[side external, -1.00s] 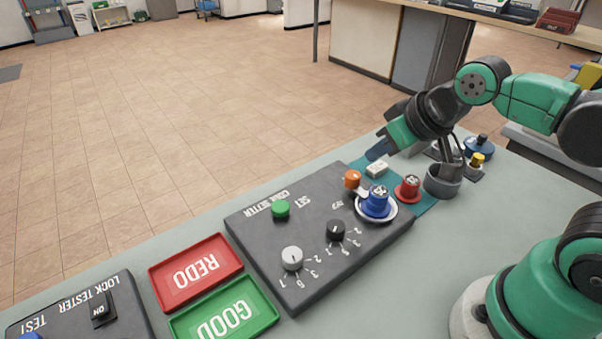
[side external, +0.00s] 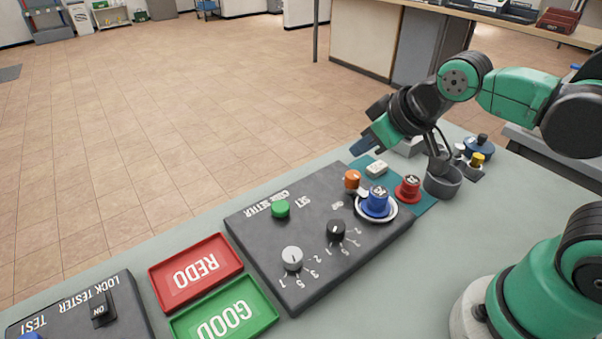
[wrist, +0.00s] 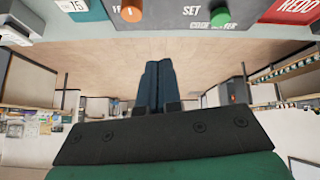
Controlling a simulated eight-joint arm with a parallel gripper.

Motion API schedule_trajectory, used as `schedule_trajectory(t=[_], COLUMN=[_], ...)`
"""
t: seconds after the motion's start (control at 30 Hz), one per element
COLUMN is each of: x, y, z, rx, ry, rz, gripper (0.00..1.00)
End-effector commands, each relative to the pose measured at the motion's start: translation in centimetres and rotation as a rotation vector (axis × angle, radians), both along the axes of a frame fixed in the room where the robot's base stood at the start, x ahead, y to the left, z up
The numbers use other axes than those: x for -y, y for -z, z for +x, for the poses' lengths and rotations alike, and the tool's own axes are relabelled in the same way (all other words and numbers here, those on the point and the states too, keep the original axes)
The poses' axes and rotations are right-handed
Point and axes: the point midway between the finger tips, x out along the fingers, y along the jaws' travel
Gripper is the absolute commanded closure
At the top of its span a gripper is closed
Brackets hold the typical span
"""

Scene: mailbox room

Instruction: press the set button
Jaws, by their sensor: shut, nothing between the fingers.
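The code setter (side external: 315,262) is a dark grey panel on the counter. The green button (side external: 281,208) by the SET lettering sits near its far left edge; it also shows at the top of the wrist view (wrist: 220,17). My gripper (side external: 362,147) is shut and empty, held above and beyond the panel's right end, apart from the button. Its closed dark fingers also show in the wrist view (wrist: 158,66), with the button up and to their right.
On the panel are an orange knob (side external: 352,179), a blue lock cylinder (side external: 376,201) in a ring, a black dial (side external: 336,230) and a grey dial (side external: 292,257). A red cylinder (side external: 408,188) stands to the right. REDO (side external: 235,241) and GOOD (side external: 272,312) trays lie left.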

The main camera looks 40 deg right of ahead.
Motion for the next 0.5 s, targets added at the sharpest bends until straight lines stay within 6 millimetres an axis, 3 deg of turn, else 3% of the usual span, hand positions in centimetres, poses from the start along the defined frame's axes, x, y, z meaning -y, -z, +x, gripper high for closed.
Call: schedule_trajectory(t=[0.23,0.5], x=[-5.4,-9.4], y=[-0.7,-0.5], z=[4.3,6.4], rx=[0.103,0.185], ry=[-0.388,-0.626], rz=[-0.234,-0.389], gripper=[1.0,1.0])
